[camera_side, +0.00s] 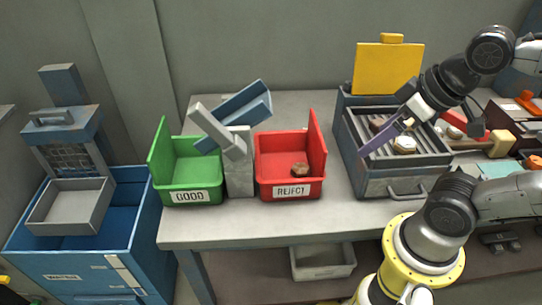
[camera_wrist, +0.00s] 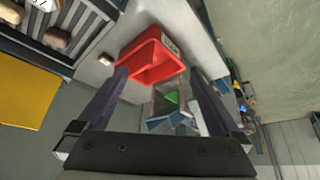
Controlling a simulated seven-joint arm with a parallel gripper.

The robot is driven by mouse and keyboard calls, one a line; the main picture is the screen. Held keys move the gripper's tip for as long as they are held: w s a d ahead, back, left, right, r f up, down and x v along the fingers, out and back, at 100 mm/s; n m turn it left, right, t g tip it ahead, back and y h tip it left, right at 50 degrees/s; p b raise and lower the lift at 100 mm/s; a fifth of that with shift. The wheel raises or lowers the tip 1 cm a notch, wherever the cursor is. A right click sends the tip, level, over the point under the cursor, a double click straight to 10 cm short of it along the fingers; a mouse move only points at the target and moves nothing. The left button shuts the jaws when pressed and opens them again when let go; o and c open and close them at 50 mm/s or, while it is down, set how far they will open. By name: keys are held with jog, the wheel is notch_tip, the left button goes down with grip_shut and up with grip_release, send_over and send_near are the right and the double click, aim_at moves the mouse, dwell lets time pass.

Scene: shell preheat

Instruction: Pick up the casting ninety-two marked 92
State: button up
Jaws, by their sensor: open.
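My gripper (camera_side: 386,140) is open and empty over the left part of the slatted grey box; its spread fingers also show in the wrist view (camera_wrist: 157,72). A casting with a pale marked top (camera_side: 404,145) lies on the slats to the right of the fingers; a pale-topped one shows at the top left of the wrist view (camera_wrist: 42,4). A brown casting (camera_side: 378,122) lies further back, partly hidden by my arm. Brown castings (camera_wrist: 57,38) also show on the slats in the wrist view. I cannot read a 92 on any casting.
A brown piece (camera_wrist: 105,59) appears beside the bin in the wrist view. The green GOOD bin (camera_side: 195,182) stands further left. The box's yellow lid (camera_side: 387,68) is raised behind it.

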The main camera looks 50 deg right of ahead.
dwell(0.4)
jog(key=w+r+m, duration=0.2)
jog(key=w+r, duration=0.2)
jog(key=r, duration=0.1)
jog(key=w+d+m+g, duration=0.15)
jog(key=w+d, duration=0.25)
jog(key=w, duration=0.5)
jog(key=w+d+m+g, duration=0.1)
jog(key=w+d+m, duration=0.25)
jog(key=w, duration=0.55)
jog(key=w+d+f+m+g, duration=0.2)
jog(key=w+d+f, duration=0.6)
jog(key=d+f, duration=0.2)
jog(key=shift+m+g, duration=0.4)
jog(key=shift+g, duration=0.15)
jog(key=d+f, duration=0.1)
jog(key=f, duration=0.3)
jog(key=d+f, duration=0.1)
jog(key=f, duration=0.4)
jog(key=s+d+f, duration=0.1)
jog(key=f, duration=0.3)
jog(key=shift+d+f, duration=0.15)
jog(key=shift+f, duration=0.25)
jog(key=shift+s+d+f, duration=0.15)
jog(key=shift+f, duration=1.45)
jog(key=shift+s+d+f, duration=0.1)
jog(key=shift+d+f, duration=0.05)
jog(key=shift+f, duration=1.4)
